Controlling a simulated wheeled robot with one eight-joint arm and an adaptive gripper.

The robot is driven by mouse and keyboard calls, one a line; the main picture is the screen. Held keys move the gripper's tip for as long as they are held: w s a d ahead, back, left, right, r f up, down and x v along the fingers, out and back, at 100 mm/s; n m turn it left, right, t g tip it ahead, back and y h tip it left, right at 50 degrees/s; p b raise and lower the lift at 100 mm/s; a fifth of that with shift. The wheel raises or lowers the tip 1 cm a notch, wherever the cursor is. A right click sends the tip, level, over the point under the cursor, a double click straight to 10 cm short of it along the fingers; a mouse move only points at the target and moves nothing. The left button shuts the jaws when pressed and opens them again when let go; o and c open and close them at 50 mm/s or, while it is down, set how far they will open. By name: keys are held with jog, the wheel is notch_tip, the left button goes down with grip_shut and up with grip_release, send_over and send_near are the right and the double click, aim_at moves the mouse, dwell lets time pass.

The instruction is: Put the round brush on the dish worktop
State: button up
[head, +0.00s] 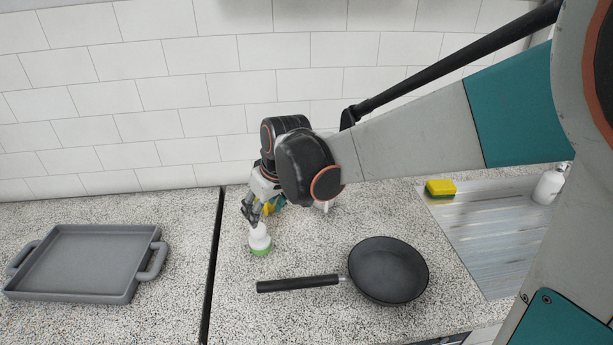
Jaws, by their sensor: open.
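A small white object with a green base (260,241), which looks like the round brush, stands on the speckled worktop (325,325) left of the pan. My gripper (252,214) is directly above it, pointing down, with its fingers open near its top. I cannot tell whether the fingers touch it.
A black frying pan (389,270) lies right of the brush, handle pointing left. A grey tray (84,262) sits on the left worktop (180,315), across a dark gap. A yellow sponge (440,188) and white bottle (549,186) are by the metal drainboard (490,235).

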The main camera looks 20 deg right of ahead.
jog(key=s+d+r+m+t, duration=0.1)
jog(key=s+d+r, duration=0.1)
jog(key=s, duration=0.4)
jog(key=s+d+r+m+t+h, duration=0.1)
jog(key=s+d+r+m, duration=0.1)
jog(key=s+d, duration=0.3)
jog(key=s+d+r+m+t+h, duration=0.1)
jog(key=s+d+r+m, duration=0.1)
jog(key=s, duration=0.7)
jog(key=shift+s+d, duration=0.2)
jog(key=shift+d, duration=0.55)
